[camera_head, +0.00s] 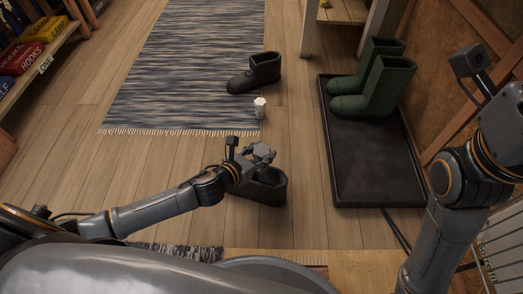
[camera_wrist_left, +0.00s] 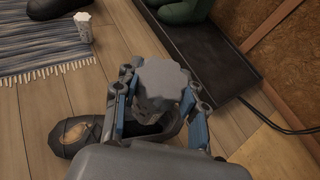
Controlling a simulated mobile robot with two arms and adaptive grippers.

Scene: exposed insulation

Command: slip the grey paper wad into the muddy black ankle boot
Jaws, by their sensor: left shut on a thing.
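My left gripper (camera_head: 262,153) is shut on the grey paper wad, which shows as a pale faceted lump (camera_wrist_left: 163,84) between the fingers in the left wrist view. The muddy black ankle boot (camera_head: 271,190) stands on the floor right below the gripper. In the left wrist view its toe with brown mud patches (camera_wrist_left: 76,137) shows at left, and part of its opening shows under the wad. The wad looks to be above or at the opening; how deep I cannot tell. The gripper hides part of the boot. My right gripper is out of view; only its arm shows at right.
Green boots (camera_head: 377,83) stand on a black tray (camera_head: 372,165) at right. Bare floor lies between rug and tray.

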